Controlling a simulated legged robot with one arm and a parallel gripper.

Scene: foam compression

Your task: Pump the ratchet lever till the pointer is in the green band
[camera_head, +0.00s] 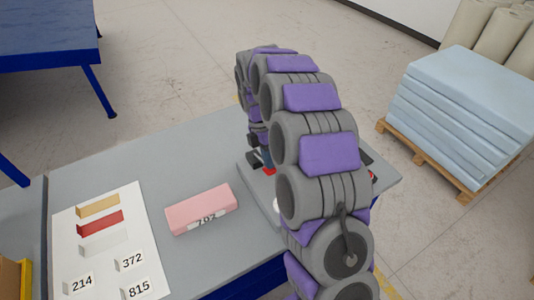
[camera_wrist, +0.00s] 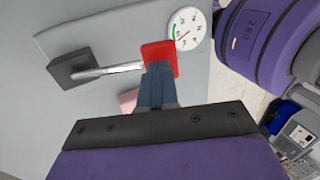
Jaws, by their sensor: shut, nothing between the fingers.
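In the wrist view the lever is a bright metal rod (camera_wrist: 110,70) running from a dark block (camera_wrist: 75,68) to a red end pad (camera_wrist: 160,50). My gripper (camera_wrist: 157,72) is shut and empty, its fingertips over the near part of the red pad. Whether they touch it I cannot tell. Beside the pad is a white round gauge (camera_wrist: 190,26) with a green band on its left and a thin red pointer. The pointer seems to point lower left, just below the green band. In the head view my arm covers most of the device; a bit of red pad (camera_head: 270,171) shows.
A pink foam block (camera_head: 202,210) with a number label lies on the grey table (camera_head: 150,160), left of the device. A sheet (camera_head: 105,245) with colour samples and number tags lies further left. Blue foam slabs (camera_head: 465,110) rest on a pallet beyond the table.

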